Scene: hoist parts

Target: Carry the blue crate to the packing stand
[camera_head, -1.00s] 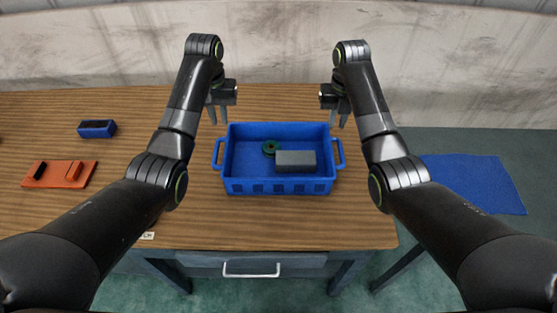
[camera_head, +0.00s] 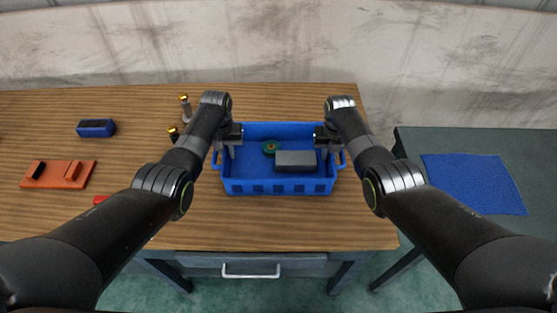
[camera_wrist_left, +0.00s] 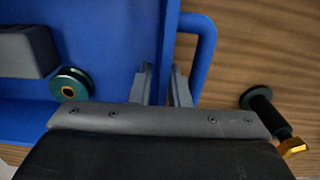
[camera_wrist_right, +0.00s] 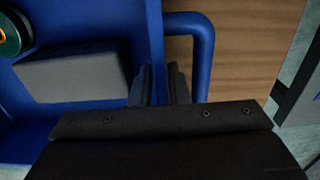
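The blue crate (camera_head: 278,187) sits level on the wooden table, with a looped handle at each end. Inside it are a grey block (camera_head: 296,160) and a green wheel (camera_head: 269,148). My left gripper (camera_wrist_left: 162,82) is at the crate's left end, one finger inside the wall and one between wall and handle. It looks shut on the wall. My right gripper (camera_wrist_right: 160,84) straddles the right end wall the same way and looks shut on it. The fingertips are partly hidden. The packing stand (camera_head: 415,150) is probably the grey-green table at the right.
A blue mat (camera_head: 474,184) lies on the right table, past a gap. An orange fixture (camera_head: 58,174) and a small blue box (camera_head: 97,128) lie on the table's left. A gold-headed black pin (camera_wrist_left: 262,105) stands close beside my left gripper.

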